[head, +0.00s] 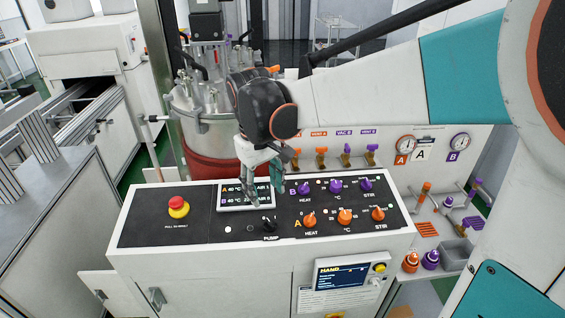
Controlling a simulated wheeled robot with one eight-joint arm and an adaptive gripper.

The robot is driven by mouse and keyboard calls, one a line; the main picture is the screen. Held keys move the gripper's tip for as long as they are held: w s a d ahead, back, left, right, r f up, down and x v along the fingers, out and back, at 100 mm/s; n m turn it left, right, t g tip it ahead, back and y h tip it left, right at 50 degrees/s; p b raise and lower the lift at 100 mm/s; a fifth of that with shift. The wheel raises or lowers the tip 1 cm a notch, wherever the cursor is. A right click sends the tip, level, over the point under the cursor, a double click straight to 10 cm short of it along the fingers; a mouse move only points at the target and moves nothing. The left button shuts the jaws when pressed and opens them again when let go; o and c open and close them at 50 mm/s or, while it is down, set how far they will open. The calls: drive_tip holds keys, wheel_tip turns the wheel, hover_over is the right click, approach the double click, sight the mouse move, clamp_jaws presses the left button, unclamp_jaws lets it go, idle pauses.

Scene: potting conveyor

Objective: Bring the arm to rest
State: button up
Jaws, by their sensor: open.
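My gripper (268,185) hangs from my arm over the middle of the control panel, pointing down with its fingers apart and nothing between them. Its fingers are in front of the panel's display (232,197) and just above and behind the black pump knob (268,223). I cannot tell whether a finger touches the panel. My white and teal arm comes in from the upper right and crosses above the panel's right part.
Orange knobs (345,216) and purple knobs (334,186) stand up right of the gripper. A red emergency stop (178,205) is at the left. Behind are a steel vessel (205,118) and a valve panel (370,148). A small screen (345,275) hangs in front.

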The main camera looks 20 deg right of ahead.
drive_tip(key=shift+s, duration=0.15)
drive_tip(key=s+d+f+m+t+y+b, duration=0.1)
drive_tip(key=s+f+t+b, duration=0.6)
drive_tip(key=s, duration=0.8)
wheel_tip(320, 180, down, 3)
drive_tip(key=m+b, duration=0.1)
drive_tip(key=b, duration=0.3)
drive_tip(key=shift+d+f, duration=0.1)
idle(0.9)
